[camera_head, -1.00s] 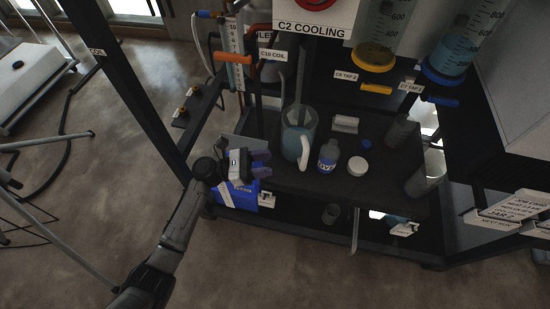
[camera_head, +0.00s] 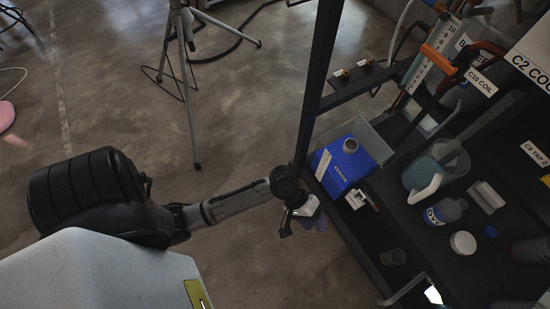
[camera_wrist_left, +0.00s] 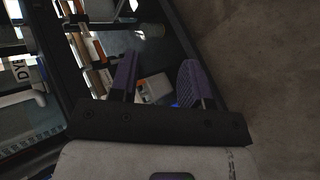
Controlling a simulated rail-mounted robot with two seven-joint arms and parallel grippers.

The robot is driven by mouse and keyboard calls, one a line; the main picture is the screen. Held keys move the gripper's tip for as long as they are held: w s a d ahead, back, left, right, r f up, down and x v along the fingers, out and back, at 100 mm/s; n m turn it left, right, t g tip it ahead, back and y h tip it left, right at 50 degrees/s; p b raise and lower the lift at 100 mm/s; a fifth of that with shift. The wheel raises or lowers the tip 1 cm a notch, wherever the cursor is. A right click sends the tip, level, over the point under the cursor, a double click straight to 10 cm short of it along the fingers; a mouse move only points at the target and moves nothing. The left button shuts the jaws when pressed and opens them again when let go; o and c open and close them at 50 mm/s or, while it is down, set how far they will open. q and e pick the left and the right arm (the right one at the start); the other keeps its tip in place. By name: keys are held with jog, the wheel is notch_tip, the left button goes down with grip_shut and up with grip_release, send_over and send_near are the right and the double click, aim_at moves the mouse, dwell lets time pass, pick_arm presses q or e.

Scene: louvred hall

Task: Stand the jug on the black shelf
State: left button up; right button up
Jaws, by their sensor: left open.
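The jug (camera_head: 425,178), clear with bluish contents and a pale handle, stands upright on a black shelf surface (camera_head: 450,268) of the rack at the right of the head view. My left gripper (camera_head: 303,222) is outside the rack, left of the jug and well apart from it. In the wrist view its two purple-padded fingers (camera_wrist_left: 157,82) are spread with nothing held between them. A white item shows beyond the fingers. I cannot clearly pick out the jug in the wrist view. My right gripper is not in view.
A blue canister (camera_head: 344,166) sits low in the rack, close to my left gripper. A dark upright post (camera_head: 322,70) edges the rack.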

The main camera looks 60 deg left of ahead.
pick_arm(q)
jog(key=s+a+r+m+y, duration=0.2)
jog(key=s+a+m+y, duration=0.6)
jog(key=s, duration=0.5)
jog(key=shift+a+r+t+y, duration=0.15)
jog(key=shift+a+t+y, duration=0.25)
jog(key=shift+a+y, duration=0.45)
